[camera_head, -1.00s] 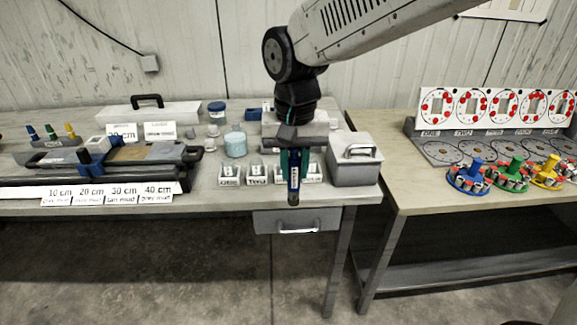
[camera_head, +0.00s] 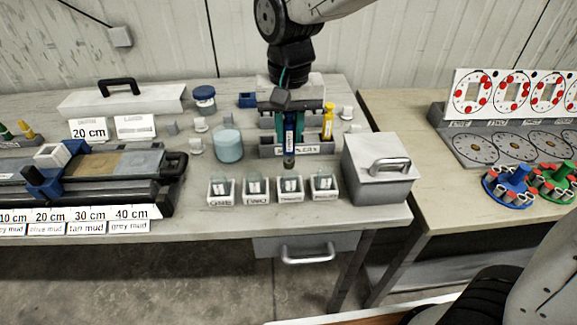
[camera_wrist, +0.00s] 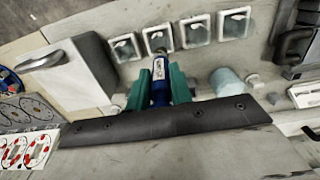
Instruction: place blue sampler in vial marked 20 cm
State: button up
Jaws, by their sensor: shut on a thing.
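My gripper (camera_head: 291,118) is shut on the blue sampler (camera_head: 290,137), which hangs upright with its tip down, above the bench. In the wrist view the green fingers of my gripper (camera_wrist: 160,88) clasp the sampler (camera_wrist: 160,92), and its tip points toward the vials. In the head view the tip is behind the third holder. None of these vials visibly reads 20 cm; a standing sign (camera_head: 89,130) reads 20 cm.
A sampler rack (camera_head: 312,151) with a yellow sampler (camera_head: 327,122) stands behind the vials. A grey lidded box (camera_head: 380,170) is to the right, a pale blue jar (camera_head: 228,144) to the left. The core tray (camera_head: 95,185) has depth labels along its front.

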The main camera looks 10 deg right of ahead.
aim_at(290, 167)
notch_tip(290, 167, down, 4)
jog(key=shift+w+d+r, duration=0.1)
jog(key=shift+d, duration=0.05)
jog(key=shift+f, duration=1.9)
jog(key=shift+f, duration=0.1)
jog(key=o, duration=0.9)
